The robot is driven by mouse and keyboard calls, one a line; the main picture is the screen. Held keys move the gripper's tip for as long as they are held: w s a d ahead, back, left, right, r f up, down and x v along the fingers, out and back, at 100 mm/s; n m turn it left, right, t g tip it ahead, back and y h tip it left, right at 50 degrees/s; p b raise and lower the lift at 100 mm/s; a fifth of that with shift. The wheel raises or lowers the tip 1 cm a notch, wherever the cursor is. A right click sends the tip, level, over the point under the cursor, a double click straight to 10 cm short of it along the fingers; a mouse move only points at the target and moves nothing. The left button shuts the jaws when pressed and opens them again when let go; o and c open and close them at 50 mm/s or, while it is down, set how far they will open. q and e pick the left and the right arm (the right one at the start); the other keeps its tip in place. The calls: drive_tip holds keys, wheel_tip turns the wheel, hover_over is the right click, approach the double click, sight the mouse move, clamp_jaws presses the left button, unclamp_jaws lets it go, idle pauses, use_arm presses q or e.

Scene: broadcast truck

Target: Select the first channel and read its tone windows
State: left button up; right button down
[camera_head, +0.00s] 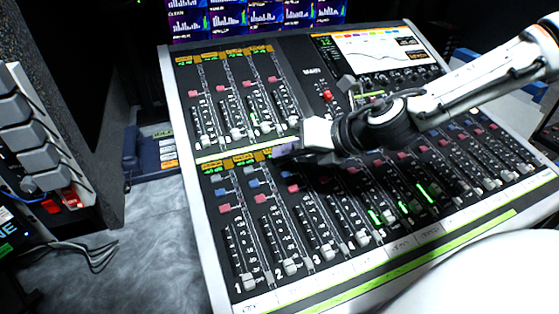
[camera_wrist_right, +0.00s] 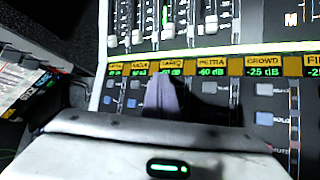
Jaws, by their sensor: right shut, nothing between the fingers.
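The mixing console (camera_head: 207,235) fills the middle of the head view. Its lower bank has numbered channel strips; the leftmost strip, with its fader (camera_head: 248,282), is at the near left. Small lit windows with yellow name labels and green dB readings (camera_wrist_right: 211,72) run above the lower bank; those at the far left are too blurred to read. My right gripper (camera_head: 283,150) is shut and empty, over the top of the lower bank, right of the first strip. In the right wrist view its fingers (camera_wrist_right: 167,98) are together, just below the third label. My left gripper is not in view.
A graph screen (camera_head: 382,50) is at the console's upper right. Meter monitors (camera_head: 255,17) stand behind. A rack with grey units (camera_head: 35,140) is at the left, with cables (camera_head: 95,255) on the grey floor. My right forearm crosses above the console's right half.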

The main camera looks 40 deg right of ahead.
drive_tip(key=shift+f+b, duration=0.4)
drive_tip(key=shift+b, duration=0.05)
idle(0.4)
drive_tip(key=shift+r, duration=0.1)
drive_tip(key=shift+s+r+p, duration=0.1)
drive_tip(key=shift+r+p, duration=0.65)
drive_tip(key=r+p, duration=0.4)
drive_tip(key=r, duration=0.1)
drive_tip(key=shift+s+a, duration=0.1)
drive_tip(key=shift+s, duration=0.25)
idle(0.5)
drive_tip(key=shift+f, duration=0.1)
